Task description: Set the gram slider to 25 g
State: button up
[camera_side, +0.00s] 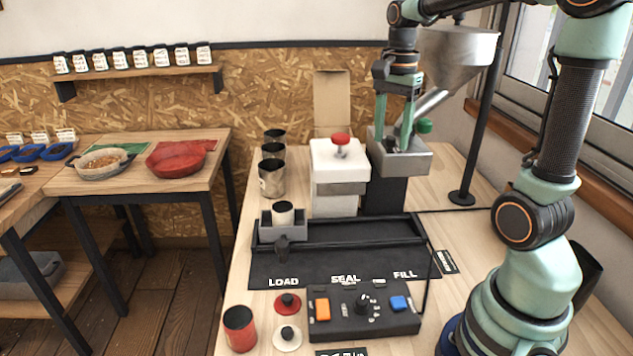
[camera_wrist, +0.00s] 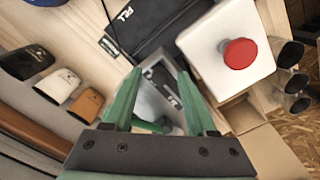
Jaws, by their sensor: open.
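The grey filler box (camera_side: 408,162) stands on a dark column under the metal hopper (camera_side: 455,58) at the back right of the bench. A green knob (camera_side: 424,126) shows at its right side. In the wrist view, the grey box (camera_wrist: 152,72) lies between and beyond my fingers, with a dark, marked strip (camera_wrist: 167,88) on it. A green part (camera_wrist: 152,126) shows low between the fingers. I cannot tell the slider's setting or read any gram marks. My gripper (camera_side: 392,146) is open, fingers pointing down over the box; it also shows in the wrist view (camera_wrist: 157,75).
A white sealer with a red knob (camera_side: 340,139) stands close left of the box. Metal cups (camera_side: 271,180) stand farther left. A black tray (camera_side: 340,262) and control panel (camera_side: 362,312) lie in front. The hopper's post (camera_side: 475,120) is to the right.

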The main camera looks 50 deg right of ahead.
grip_shut()
dwell(1.4)
